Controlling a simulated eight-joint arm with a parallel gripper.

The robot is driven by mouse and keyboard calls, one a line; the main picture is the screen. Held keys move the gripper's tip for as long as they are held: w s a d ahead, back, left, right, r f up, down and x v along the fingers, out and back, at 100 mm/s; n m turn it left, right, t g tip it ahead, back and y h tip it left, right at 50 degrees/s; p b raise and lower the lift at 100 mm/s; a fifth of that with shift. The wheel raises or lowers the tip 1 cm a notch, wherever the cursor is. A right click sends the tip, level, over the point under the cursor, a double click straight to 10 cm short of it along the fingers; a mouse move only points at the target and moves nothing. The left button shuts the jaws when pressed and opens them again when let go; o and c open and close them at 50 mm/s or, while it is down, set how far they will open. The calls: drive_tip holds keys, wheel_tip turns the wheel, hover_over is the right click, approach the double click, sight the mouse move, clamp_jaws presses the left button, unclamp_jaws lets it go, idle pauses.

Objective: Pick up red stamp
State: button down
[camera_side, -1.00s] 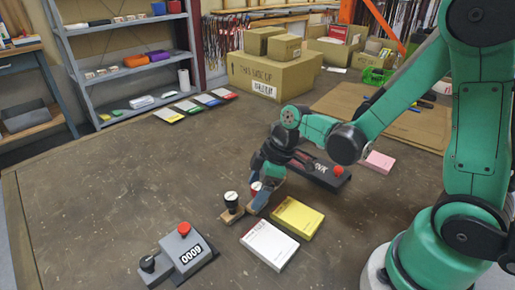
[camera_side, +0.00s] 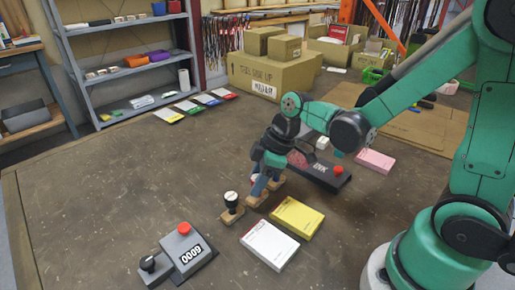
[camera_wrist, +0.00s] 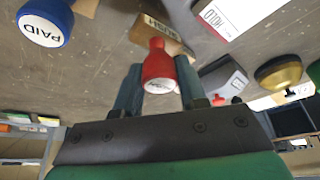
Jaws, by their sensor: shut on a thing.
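The red stamp (camera_wrist: 158,72) is between the two fingers of my gripper (camera_wrist: 160,88) in the wrist view, with its pale round end toward the camera. The fingers are shut on it from both sides. A wooden block with dark lettering (camera_wrist: 168,33) shows just behind it. In the side view my gripper (camera_side: 264,188) is low over a row of wooden blocks, and its fingers mostly hide the red stamp. I cannot tell whether the stamp is clear of its block.
A yellow pad (camera_side: 298,217) and white pad (camera_side: 269,244) lie in front. The wrist view shows a blue PAID stamp (camera_wrist: 45,22).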

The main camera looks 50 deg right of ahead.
wheel_tip(320, 180, up, 18)
idle(0.4)
